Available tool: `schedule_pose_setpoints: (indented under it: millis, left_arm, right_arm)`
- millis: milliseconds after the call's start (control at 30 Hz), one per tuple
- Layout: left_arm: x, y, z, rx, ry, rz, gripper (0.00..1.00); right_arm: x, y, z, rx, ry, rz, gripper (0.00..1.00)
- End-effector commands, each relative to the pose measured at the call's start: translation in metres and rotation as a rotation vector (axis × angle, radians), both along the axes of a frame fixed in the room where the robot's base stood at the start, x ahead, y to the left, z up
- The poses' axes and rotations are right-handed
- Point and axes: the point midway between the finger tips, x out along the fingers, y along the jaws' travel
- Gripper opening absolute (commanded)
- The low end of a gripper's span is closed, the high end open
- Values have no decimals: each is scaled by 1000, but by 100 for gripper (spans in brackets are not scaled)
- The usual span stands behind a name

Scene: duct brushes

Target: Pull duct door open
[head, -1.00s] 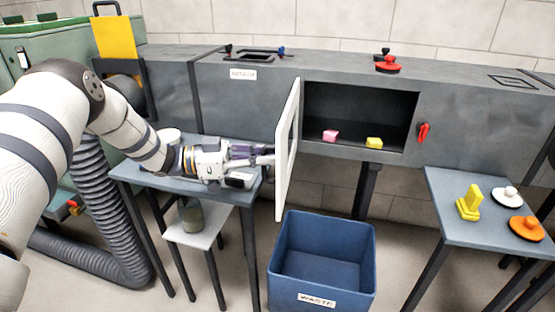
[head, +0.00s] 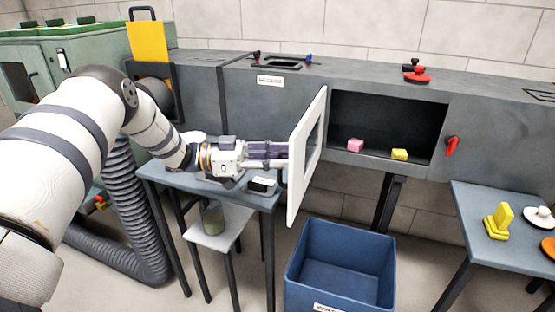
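The duct door (head: 307,160), a white panel with a window, stands swung out to the left of the duct opening (head: 385,118). I cannot tell whether the fingers are closed on anything there, as the tips are partly hidden at the door. My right gripper is not in view.
A blue waste bin (head: 297,268) stands below the door. A grey side table (head: 160,175) is under my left arm. A red latch (head: 452,146) is right of the opening. A table (head: 490,260) at right holds a yellow brush (head: 497,222) and a white-topped one (head: 540,217).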

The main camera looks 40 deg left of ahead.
Motion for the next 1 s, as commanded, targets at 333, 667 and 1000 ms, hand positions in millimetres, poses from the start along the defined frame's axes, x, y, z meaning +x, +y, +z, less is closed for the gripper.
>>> schedule_pose_setpoints:
  millis: [333,667,1000]
  left_arm:
    - [-13,20,-4,5,7,3,30]
    - [-60,87,-4,3,5,2,30]
    - [-69,99,-3,2,4,0,30]
  right_arm:
    - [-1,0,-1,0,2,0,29]
    - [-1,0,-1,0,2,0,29]
    - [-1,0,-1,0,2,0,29]
